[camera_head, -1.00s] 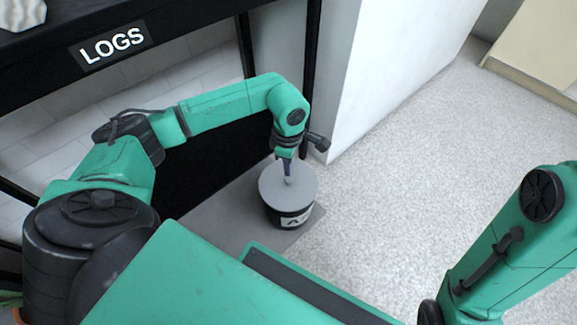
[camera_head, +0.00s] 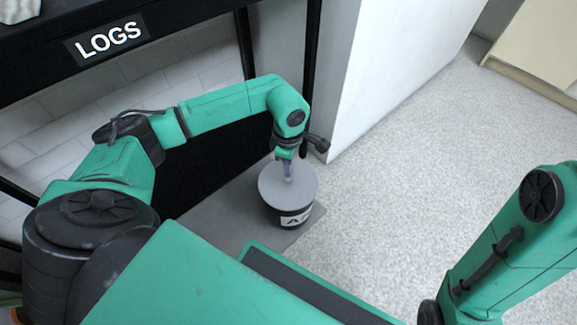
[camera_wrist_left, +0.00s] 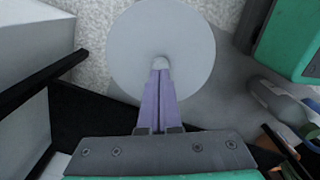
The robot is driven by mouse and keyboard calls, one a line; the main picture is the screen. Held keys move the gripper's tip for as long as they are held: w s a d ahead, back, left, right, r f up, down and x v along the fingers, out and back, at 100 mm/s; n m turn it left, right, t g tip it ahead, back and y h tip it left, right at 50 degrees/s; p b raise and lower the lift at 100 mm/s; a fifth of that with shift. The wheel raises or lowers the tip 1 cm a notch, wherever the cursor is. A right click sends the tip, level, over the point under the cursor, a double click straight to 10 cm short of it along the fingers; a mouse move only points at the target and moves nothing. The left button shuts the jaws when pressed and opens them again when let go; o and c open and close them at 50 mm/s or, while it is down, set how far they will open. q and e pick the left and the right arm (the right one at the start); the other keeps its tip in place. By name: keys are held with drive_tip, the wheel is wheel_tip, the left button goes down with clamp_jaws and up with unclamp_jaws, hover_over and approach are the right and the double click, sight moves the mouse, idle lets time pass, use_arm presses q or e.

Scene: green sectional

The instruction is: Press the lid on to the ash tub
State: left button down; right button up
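The ash tub (camera_head: 293,217) is a dark round tub with a pale lettered label, standing on a grey mat. Its flat, round grey lid (camera_head: 275,190) lies over the top, looking level; I cannot tell whether it is fully down. In the left wrist view the lid (camera_wrist_left: 185,30) fills the upper middle, with a small pale knob (camera_wrist_left: 160,62) at its centre. My left gripper (camera_head: 288,178) points down at the lid's middle. Its purple fingers (camera_wrist_left: 161,75) are together with only a thin line between them, tips at the knob. My right gripper is out of view.
A black frame with a LOGS sign (camera_head: 108,40) stands behind my left arm. A white wall block (camera_head: 375,80) rises behind the tub. The grey mat (camera_head: 215,225) extends left of the tub. Pale speckled floor (camera_head: 420,170) is clear to the right.

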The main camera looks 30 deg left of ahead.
use_arm(q)
drive_tip(key=shift+f+b, duration=0.55)
drive_tip(key=shift+f, duration=0.35)
drive_tip(key=shift+f, duration=0.15)
idle(0.8)
drive_tip(key=shift+r+p, duration=0.45)
drive_tip(key=shift+r, duration=0.1)
drive_tip(key=shift+r+p, duration=0.8)
drive_tip(key=shift+r, duration=0.25)
